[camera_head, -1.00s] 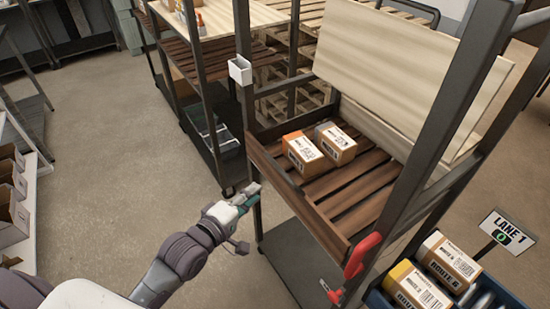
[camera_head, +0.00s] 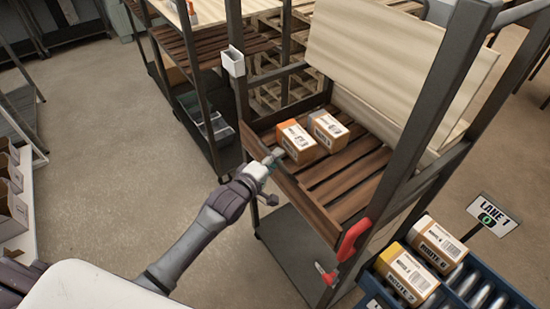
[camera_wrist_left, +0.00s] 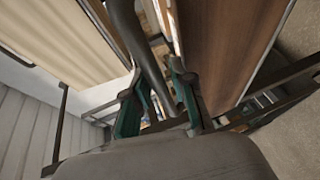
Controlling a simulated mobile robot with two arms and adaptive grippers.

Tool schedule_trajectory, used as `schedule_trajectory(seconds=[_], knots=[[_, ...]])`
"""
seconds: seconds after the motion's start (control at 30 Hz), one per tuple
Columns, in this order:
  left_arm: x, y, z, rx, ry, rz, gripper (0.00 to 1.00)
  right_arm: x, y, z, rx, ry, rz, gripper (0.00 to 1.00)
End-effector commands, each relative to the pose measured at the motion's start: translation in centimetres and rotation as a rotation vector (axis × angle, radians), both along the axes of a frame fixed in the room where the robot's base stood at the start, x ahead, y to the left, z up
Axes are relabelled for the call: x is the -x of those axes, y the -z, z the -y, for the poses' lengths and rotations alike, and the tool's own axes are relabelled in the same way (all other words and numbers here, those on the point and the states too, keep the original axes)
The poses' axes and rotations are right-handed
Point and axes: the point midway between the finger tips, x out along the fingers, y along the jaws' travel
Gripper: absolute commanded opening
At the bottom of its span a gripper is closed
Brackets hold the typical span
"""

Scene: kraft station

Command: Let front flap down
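The front flap (camera_head: 305,209) is a brown wooden board along the near side of the slatted shelf (camera_head: 352,200). It stands up as a low wall. My left gripper (camera_head: 274,155) is at the flap's top edge, near its far-left end; in the head view I cannot tell whether they touch. In the left wrist view the two teal fingers (camera_wrist_left: 157,100) are apart, with a dark grey bar showing between them. A brown wooden panel (camera_wrist_left: 228,45), which looks like the flap, is right of the right finger. My right gripper is out of view.
Two cartons (camera_head: 327,131) sit on the shelf just behind the flap. A red handle (camera_head: 353,240) is at the flap's near end. A grey post (camera_head: 237,85) with a white holder (camera_head: 232,61) stands left. A blue crate (camera_head: 470,293) with cartons is at lower right.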

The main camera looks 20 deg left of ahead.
Motion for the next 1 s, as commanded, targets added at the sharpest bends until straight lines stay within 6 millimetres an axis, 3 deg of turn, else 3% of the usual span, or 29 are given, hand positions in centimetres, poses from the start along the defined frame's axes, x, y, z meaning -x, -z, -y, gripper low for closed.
schedule_trajectory(seconds=[0.1,0.27,0.73,1.0], knots=[[0.0,0.0,0.0,0.0,0.0,0.0,0.25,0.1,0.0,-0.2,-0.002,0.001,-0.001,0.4],[0.0,0.0,0.0,0.0,0.0,0.0,0.0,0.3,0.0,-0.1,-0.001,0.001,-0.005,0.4],[0.2,0.2,-0.1,0.007,0.001,0.006,0.0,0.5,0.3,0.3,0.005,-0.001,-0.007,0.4],[1.4,1.2,-1.0,0.072,0.001,0.085,0.0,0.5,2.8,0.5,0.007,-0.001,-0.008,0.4]])
